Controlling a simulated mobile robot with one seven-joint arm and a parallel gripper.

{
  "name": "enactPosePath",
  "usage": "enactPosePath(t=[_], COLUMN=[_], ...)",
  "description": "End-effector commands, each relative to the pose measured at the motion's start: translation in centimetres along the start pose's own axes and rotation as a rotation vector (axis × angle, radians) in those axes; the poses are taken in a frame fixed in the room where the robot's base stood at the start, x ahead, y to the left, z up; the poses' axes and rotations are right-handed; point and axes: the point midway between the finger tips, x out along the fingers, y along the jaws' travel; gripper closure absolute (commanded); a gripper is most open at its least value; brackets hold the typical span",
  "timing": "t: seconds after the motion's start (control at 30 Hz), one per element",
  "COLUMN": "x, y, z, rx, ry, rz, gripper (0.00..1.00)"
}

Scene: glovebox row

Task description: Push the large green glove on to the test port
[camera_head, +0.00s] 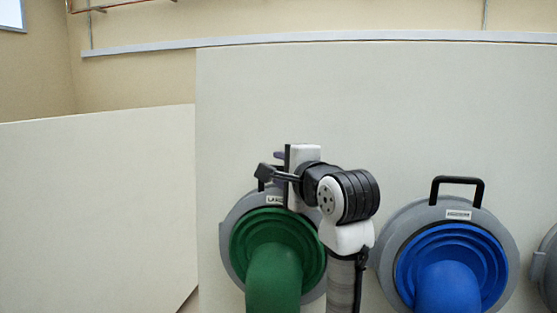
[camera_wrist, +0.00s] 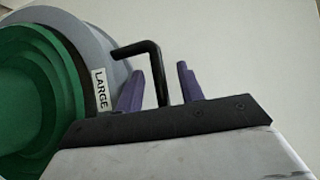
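The large green glove (camera_head: 273,262) hangs from a round grey port ring (camera_head: 233,215) with a black handle (camera_head: 262,186) on its upper edge. In the wrist view the green glove (camera_wrist: 30,95) fills the left side, beside a white "LARGE" label (camera_wrist: 101,89) on the grey ring (camera_wrist: 92,35). My gripper (camera_wrist: 159,88) has its two purple fingers apart, one on each side of the handle's upright (camera_wrist: 157,75), with gaps showing. In the head view my arm partly hides the ring's upper right, and the fingers are mostly hidden. I cannot tell which port is the test port.
A blue glove (camera_head: 450,283) on another grey ring (camera_head: 398,226) with a black handle (camera_head: 457,181) is to the right. Part of a further grey port (camera_head: 549,270) shows at the right edge. The pale panel (camera_head: 400,110) above is bare.

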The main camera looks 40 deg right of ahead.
Motion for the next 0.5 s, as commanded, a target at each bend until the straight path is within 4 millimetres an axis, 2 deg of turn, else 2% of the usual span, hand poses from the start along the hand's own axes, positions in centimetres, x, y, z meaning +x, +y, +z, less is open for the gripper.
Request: enactPosePath(t=[0.2,0.5], x=[1.7,2.0], y=[-0.1,0.0], z=[0.0,0.0], rx=[0.001,0.000], ry=[0.000,0.000], rz=[0.000,-0.001], gripper=[0.62,0.62])
